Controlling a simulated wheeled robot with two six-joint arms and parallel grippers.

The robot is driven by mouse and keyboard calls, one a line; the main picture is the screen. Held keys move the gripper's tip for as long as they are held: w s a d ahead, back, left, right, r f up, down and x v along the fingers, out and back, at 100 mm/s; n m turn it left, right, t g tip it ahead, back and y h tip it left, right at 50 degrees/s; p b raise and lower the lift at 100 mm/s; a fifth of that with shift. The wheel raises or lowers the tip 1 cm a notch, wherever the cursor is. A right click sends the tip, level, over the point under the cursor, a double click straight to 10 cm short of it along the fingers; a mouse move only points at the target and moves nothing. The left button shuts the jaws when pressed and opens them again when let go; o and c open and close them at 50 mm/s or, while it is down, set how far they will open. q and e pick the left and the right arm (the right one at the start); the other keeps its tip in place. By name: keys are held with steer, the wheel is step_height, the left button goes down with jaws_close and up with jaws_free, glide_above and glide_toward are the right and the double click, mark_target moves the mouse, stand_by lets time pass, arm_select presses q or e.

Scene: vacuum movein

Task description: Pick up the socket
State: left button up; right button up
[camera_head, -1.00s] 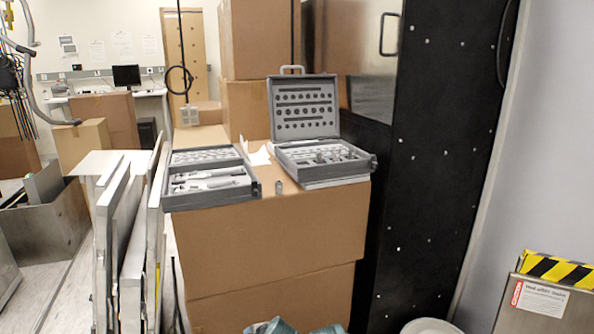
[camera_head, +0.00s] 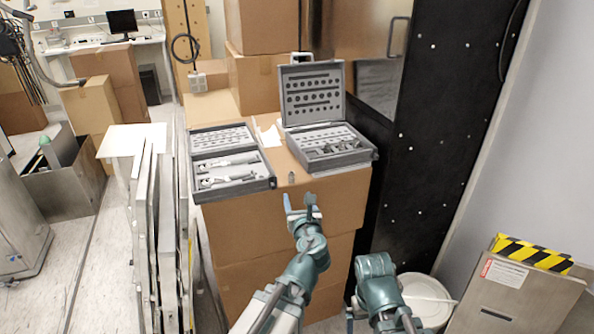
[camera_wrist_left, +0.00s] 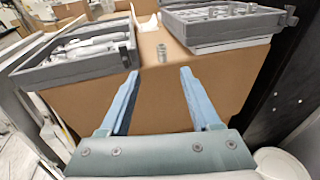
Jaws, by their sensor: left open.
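The socket (camera_head: 292,178) is a small metal cylinder. It stands upright near the front edge of the cardboard box (camera_head: 287,229), between two grey tool cases. In the left wrist view the socket (camera_wrist_left: 162,53) is ahead of the fingertips, roughly centred between them. My left gripper (camera_head: 299,202) is open and empty, in front of the box edge and short of the socket. Its two blue fingers (camera_wrist_left: 159,75) are apart and do not touch the socket. My right arm is at the lower right of the head view; its gripper does not show clearly.
An open case (camera_head: 233,189) with tools lies left of the socket. Another case (camera_head: 331,160), lid raised, is at the right. White paper (camera_head: 267,138) lies behind. A tall black panel (camera_head: 440,150) stands right. A white bucket (camera_head: 428,294) is below. Metal panels (camera_head: 160,220) stand left.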

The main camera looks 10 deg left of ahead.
arm_select(q)
steer(key=b, duration=0.1)
glide_toward(292, 177)
steer(key=x, duration=0.3)
steer(key=shift+w+a+r, duration=0.1)
steer(key=shift+w+a, duration=0.2)
steer(key=shift+b+x, duration=0.65)
steer(key=shift+x, duration=1.95)
steer(key=shift+d, duration=0.2)
jaws_close()
